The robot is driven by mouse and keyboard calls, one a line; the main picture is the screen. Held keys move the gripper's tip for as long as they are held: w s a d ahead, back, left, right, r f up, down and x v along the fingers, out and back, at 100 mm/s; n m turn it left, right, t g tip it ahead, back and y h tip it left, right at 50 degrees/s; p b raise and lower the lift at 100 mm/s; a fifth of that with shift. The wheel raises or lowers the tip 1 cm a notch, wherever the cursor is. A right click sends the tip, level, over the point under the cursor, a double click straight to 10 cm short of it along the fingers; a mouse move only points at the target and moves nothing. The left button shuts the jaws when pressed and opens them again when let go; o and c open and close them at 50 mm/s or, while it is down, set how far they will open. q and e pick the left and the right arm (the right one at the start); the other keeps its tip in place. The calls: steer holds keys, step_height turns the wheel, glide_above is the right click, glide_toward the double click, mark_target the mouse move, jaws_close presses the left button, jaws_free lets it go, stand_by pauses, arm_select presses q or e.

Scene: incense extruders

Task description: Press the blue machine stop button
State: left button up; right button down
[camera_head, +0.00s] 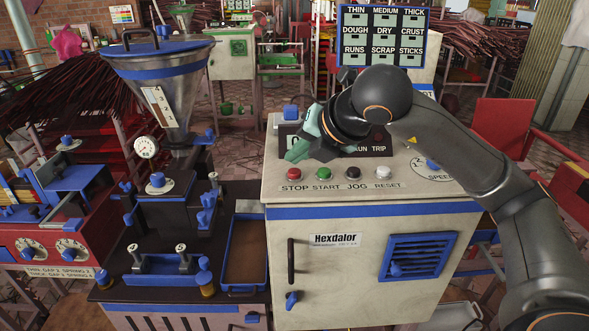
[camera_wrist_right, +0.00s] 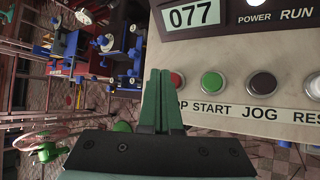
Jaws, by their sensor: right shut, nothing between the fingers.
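The cream cabinet with blue trim, labelled Hexdalor (camera_head: 376,270), carries a sloped control panel. The red STOP button (camera_head: 294,174) is at the left end of its button row. My right gripper (camera_head: 291,156) reaches over the panel from the right, its green fingers shut and empty. In the head view the fingertips appear just above and behind the STOP button. In the right wrist view my shut fingers (camera_wrist_right: 158,72) partly cover the red button (camera_wrist_right: 178,80); I cannot tell whether they touch it. My left gripper is not in view.
Green START (camera_head: 323,173), dark JOG (camera_head: 347,173) and white RESET (camera_head: 383,171) buttons follow to the right. The counter display (camera_wrist_right: 190,16) reads 077. A blue-rimmed hopper (camera_head: 157,75) and blue tray (camera_head: 245,250) are left of the cabinet.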

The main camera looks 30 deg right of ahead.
step_height(320, 180, up, 5)
steer(key=p, duration=0.3)
steer(key=shift+p, duration=0.3)
stand_by(0.4)
steer(key=shift+s+f, duration=0.1)
